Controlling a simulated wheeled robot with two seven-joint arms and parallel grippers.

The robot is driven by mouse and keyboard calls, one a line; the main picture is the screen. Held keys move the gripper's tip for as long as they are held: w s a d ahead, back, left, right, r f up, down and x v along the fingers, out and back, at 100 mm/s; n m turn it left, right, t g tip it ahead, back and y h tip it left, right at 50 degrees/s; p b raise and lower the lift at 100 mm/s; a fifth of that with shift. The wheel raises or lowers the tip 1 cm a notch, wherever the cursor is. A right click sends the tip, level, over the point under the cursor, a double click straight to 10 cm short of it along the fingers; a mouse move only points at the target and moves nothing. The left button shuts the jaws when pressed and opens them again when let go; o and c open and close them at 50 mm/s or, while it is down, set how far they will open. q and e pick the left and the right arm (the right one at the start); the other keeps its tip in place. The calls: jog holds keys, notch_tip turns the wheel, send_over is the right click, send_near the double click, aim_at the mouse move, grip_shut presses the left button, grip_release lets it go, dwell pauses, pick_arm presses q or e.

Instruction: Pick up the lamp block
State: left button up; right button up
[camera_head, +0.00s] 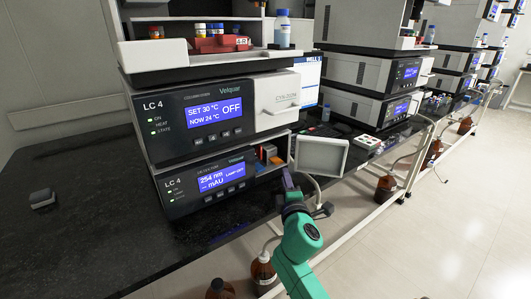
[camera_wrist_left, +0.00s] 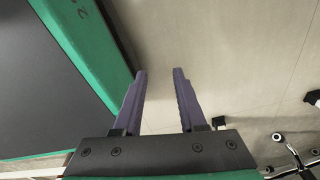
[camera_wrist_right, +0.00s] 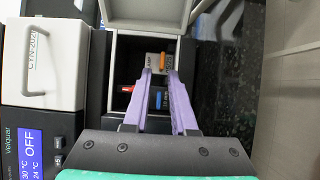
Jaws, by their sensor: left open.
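The lower LC 4 unit (camera_head: 209,187) has a compartment with its door (camera_head: 320,157) swung open. In the right wrist view a pale block with an orange part (camera_wrist_right: 155,60), which looks like the lamp block, sits inside. A blue part (camera_wrist_right: 160,98) and a red part (camera_wrist_right: 125,89) lie near it. My right gripper (camera_wrist_right: 159,72) points into the compartment, its fingers apart and its tips at the pale block's near edge. Contact cannot be told. In the head view it stands at the opening (camera_head: 287,174). My left gripper (camera_wrist_left: 160,72) is open and empty over the floor.
The upper LC 4 unit (camera_head: 207,113) sits on top, with a tray of vials and a bottle (camera_head: 282,29) above. The open door stands just right of my right gripper. The dark bench (camera_head: 85,210) is mostly clear at left. Brown bottles (camera_head: 263,270) stand below its edge.

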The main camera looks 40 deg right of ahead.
aim_at(279, 162)
jog(key=x, duration=0.9)
jog(key=shift+w+a+f+b, duration=0.25)
jog(key=shift+w+b, duration=0.05)
jog(key=shift+w, duration=0.05)
jog(key=shift+w+d, duration=0.15)
jog(key=shift+w, duration=0.05)
jog(key=shift+s, duration=0.1)
grip_shut()
pick_arm(q)
jog(key=shift+w+d+f, duration=0.1)
jog(key=shift+w+d, duration=0.25)
jog(key=shift+w, duration=0.25)
jog(key=shift+a, duration=0.1)
